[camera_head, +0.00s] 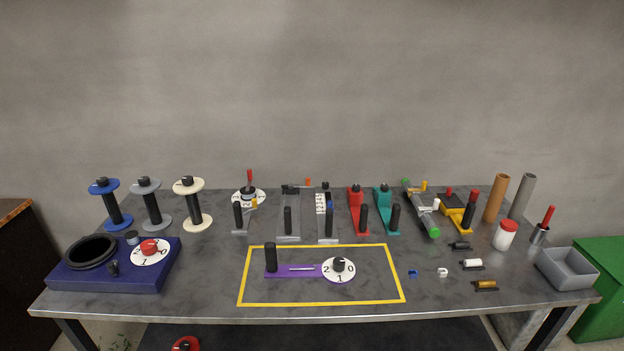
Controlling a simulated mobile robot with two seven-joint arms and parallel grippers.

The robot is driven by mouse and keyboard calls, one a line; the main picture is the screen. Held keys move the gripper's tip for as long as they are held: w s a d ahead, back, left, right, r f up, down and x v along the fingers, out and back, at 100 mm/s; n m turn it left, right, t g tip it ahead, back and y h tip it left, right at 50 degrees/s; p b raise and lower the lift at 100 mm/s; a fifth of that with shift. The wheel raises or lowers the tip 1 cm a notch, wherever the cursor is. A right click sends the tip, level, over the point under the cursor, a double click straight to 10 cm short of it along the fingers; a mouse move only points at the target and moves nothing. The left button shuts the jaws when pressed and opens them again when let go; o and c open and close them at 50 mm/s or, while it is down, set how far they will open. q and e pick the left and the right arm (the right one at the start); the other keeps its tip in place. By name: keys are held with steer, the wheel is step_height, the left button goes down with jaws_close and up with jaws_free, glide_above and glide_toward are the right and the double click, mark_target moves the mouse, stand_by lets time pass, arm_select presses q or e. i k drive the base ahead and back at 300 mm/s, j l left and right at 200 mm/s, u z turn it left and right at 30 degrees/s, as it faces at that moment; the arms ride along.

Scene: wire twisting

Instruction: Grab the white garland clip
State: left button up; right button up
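A small white clip (442,272) lies on the grey table, right of the yellow-outlined rectangle. It looks like the white garland clip, though it is too small to make out its shape well. A small blue clip (412,273) lies to its left, apart from it. Neither of my grippers is in view, and nothing touches or covers the white clip.
A white roll (473,264) and a brass-coloured roll (485,285) lie right of the clip. A grey bin (568,269) stands at the right edge. A purple tool (300,270) lies inside the yellow outline (322,303). Spools and hand tools line the back.

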mark_target(443, 272)
steer(key=l+u, duration=0.25)
steer(key=l, duration=1.1)
